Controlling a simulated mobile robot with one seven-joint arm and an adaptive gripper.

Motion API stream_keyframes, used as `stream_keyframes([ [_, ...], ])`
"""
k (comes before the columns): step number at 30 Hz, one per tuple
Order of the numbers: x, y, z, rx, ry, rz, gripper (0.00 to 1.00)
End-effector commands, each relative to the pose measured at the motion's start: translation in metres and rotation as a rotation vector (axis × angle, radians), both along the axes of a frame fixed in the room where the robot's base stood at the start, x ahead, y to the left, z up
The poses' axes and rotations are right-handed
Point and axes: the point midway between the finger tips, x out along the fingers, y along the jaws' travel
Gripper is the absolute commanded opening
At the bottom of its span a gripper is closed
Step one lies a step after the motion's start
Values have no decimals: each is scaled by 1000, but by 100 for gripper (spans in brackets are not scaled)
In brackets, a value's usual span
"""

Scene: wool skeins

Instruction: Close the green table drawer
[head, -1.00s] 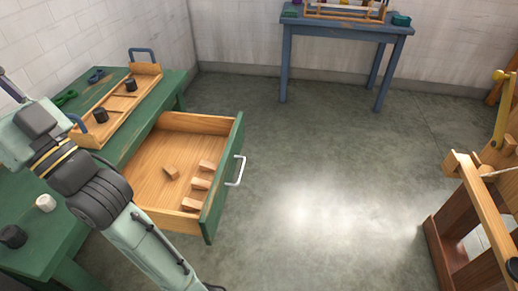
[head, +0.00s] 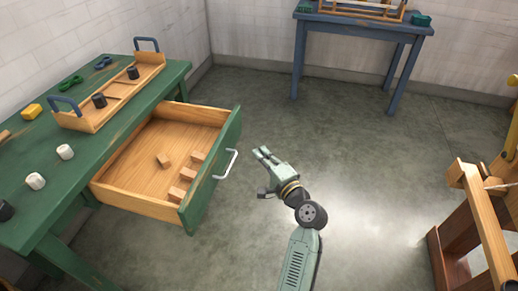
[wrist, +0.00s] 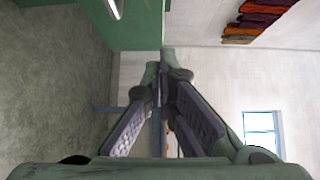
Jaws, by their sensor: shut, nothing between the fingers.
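The green table drawer (head: 212,170) stands pulled open from the green table (head: 85,155), with several small wooden blocks (head: 178,194) inside. Its pale metal handle (head: 226,165) is on the green front. My gripper (head: 263,153) is shut and empty, to the right of the drawer front and apart from the handle. In the wrist view my gripper (wrist: 160,65) points past a green panel (wrist: 133,22), and a bright bar, likely the handle (wrist: 114,9), shows at the top.
A wooden tray (head: 86,124) with blue handles, white and dark spools and a yellow block (head: 31,110) are on the green table. A blue table (head: 365,27) stands at the back. A wooden frame (head: 478,215) is at the right. The floor between is clear.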

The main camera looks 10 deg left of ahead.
Motion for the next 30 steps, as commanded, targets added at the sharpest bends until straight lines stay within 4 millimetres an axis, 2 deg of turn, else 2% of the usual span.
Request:
stream_keyframes([
  [12,62,62,3,-2,-2,4,0],
  [19,61,91,2,-3,-3,2,0],
  [30,61,97,1,-4,-3,0,0],
])
